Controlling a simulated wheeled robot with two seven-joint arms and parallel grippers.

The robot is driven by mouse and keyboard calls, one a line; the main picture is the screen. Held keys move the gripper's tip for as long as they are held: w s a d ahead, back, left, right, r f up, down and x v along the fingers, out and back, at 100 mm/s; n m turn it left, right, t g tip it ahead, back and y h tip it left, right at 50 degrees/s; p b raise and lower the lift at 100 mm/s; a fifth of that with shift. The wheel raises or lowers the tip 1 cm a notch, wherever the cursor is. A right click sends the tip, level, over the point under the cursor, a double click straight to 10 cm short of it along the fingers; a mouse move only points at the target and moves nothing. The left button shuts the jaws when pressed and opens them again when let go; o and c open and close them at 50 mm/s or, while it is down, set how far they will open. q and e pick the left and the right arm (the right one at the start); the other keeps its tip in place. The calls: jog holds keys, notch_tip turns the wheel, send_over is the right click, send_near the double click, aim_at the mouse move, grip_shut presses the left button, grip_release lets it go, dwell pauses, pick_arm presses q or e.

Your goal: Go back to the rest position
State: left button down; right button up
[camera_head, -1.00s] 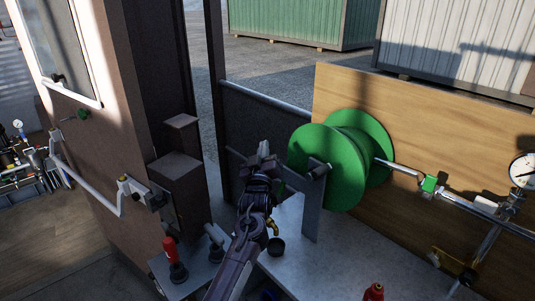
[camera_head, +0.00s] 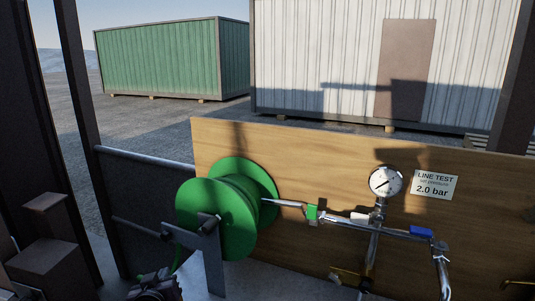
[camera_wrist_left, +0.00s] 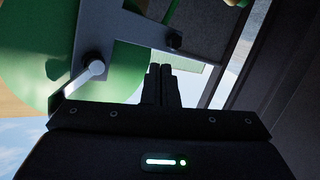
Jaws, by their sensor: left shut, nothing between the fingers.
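My left gripper (camera_head: 155,284) shows at the bottom edge of the head view, partly cut off, left of and below the green reel (camera_head: 222,218). In the left wrist view the two dark fingers (camera_wrist_left: 161,86) are together with nothing between them. They appear in front of the grey reel bracket (camera_wrist_left: 155,35), and I cannot tell how far off it is. The green reel also shows at the left of the wrist view (camera_wrist_left: 30,55).
A wooden panel (camera_head: 300,165) stands behind the reel and the pipework, with a pressure gauge (camera_head: 385,181) and a "LINE TEST 2.0 bar" sign (camera_head: 435,185). A dark post (camera_head: 80,140) and brown boxes (camera_head: 50,250) stand at the left. Containers stand far behind.

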pick_arm(q)
jog(key=s+d+f+m+g+h, duration=0.1)
jog(key=s+d+f+m+g, duration=0.2)
jog(key=s, duration=0.7)
jog(key=s+d+f+m+g+h, duration=0.1)
jog(key=s+d+f+g, duration=0.2)
jog(key=s, duration=0.8)
jog(key=s+d+f+m+g+h, duration=0.1)
jog(key=s+d+m+g, duration=0.3)
jog(key=s, duration=0.6)
notch_tip(320, 180, down, 32)
jog(key=s+a+n+g+b, duration=0.1)
jog(key=s+a+g, duration=0.1)
jog(key=s+a+f+g, duration=0.1)
jog(key=s+a+f, duration=0.2)
jog(key=s+f, duration=1.5)
jog(key=shift+s+f+g+y+b, duration=0.15)
jog(key=shift+s+g+y+b, duration=0.15)
jog(key=shift+s+b, duration=0.25)
jog(key=shift+s, duration=0.1)
